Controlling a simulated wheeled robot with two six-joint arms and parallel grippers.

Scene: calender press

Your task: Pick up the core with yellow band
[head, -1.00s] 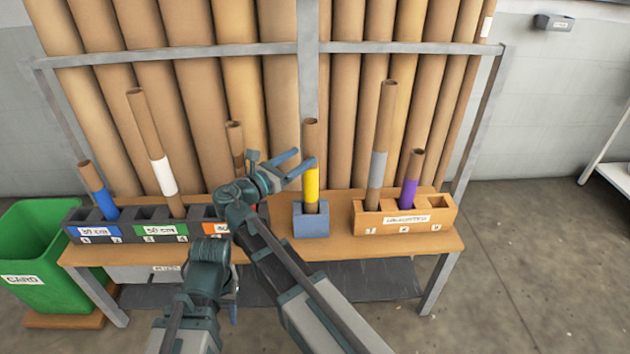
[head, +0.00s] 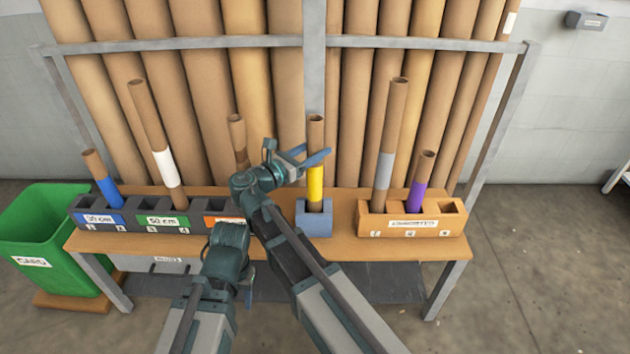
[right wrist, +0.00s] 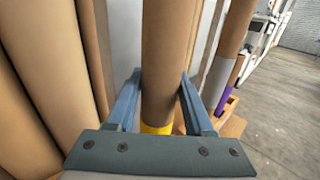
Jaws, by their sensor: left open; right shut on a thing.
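The core with the yellow band (head: 315,184) stands upright in a small blue-grey block (head: 313,221) on the wooden bench. My right gripper (head: 315,160) is around this core just above its yellow band and is shut on it. My left gripper (head: 246,290) hangs low in front of the bench, left of my right forearm. Its fingers are mostly hidden, and it is apart from any core.
A dark rack (head: 140,222) on the left holds cores with blue, white and brown bands. An orange-brown block (head: 440,222) on the right holds grey-banded and purple-banded cores. Tall tubes lean behind a metal rail (head: 420,42). A green bin (head: 45,240) stands at left.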

